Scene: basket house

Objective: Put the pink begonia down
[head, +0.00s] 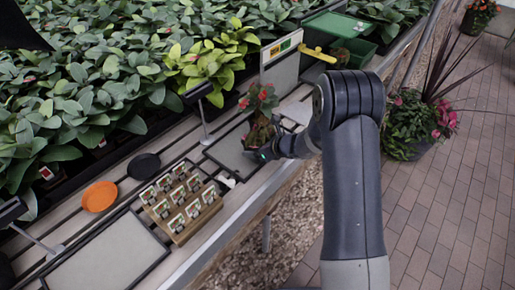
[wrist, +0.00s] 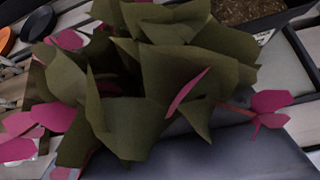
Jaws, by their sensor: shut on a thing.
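The pink begonia (head: 260,115) is a small potted plant with green leaves and pink-red flowers. My gripper (head: 266,152) is shut on it, low down at its pot. It is upright over a grey tray (head: 236,158) with a dark rim on the slatted bench. I cannot tell whether the pot touches the tray. In the wrist view the begonia's leaves (wrist: 170,80) and pink flowers fill most of the picture and hide the pot and my fingertips.
A wooden rack of seed packets (head: 182,205), an orange dish (head: 99,196) and a black dish (head: 144,166) stand to the left. Another grey tray (head: 110,258) lies at the front left. A white board (head: 280,68) and green crate (head: 350,50) stand behind. Leafy plants line the back.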

